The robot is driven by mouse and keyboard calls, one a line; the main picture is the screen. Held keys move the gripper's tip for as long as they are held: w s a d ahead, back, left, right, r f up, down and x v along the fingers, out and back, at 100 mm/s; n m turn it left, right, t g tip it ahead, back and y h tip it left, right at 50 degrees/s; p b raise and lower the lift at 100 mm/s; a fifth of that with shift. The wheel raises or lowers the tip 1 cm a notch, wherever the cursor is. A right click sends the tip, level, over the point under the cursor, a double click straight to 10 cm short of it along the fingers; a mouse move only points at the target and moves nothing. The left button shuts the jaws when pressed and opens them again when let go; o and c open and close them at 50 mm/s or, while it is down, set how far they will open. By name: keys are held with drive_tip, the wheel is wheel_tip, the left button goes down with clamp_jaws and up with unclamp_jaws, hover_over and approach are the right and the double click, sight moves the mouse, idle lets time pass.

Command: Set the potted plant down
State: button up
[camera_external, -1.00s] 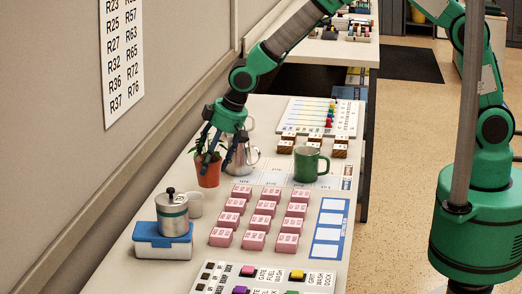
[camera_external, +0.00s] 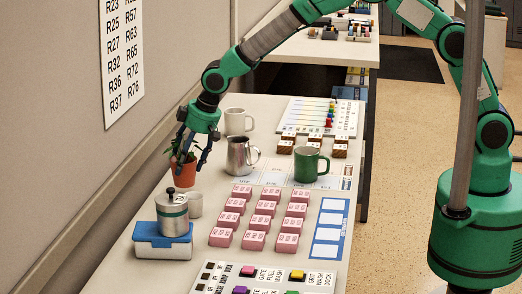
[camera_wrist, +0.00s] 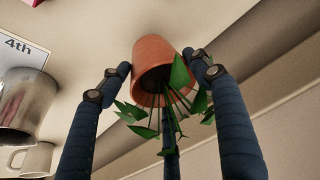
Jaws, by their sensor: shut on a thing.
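The potted plant (camera_external: 183,172) is a small terracotta pot with green leaves, near the wall side of the table behind the metal canister. My gripper (camera_external: 190,150) is over it with its dark fingers around the pot. In the wrist view the pot (camera_wrist: 157,58) sits between the fingertips of my gripper (camera_wrist: 155,85), and the leaves point toward the camera. The gripper is shut on the pot. The canister hides the pot's lower edge in the outside view, so I cannot tell whether its base touches the table.
A metal canister (camera_external: 172,215) stands on a blue-lidded box (camera_external: 162,242), with a small cup (camera_external: 194,204) beside it. A metal pitcher (camera_external: 239,158), a white mug (camera_external: 237,121) and a green mug (camera_external: 311,164) stand to the right. Pink blocks (camera_external: 263,208) fill the table's middle.

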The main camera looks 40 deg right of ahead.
sight(186, 171)
drive_tip(key=shift+f+b, duration=0.65)
drive_tip(key=shift+f, duration=1)
drive_tip(key=shift+f, duration=0.15)
drive_tip(key=o, duration=1.6)
drive_tip(key=p+v, duration=0.3)
drive_tip(key=v, duration=0.9)
drive_tip(key=shift+s, duration=0.1)
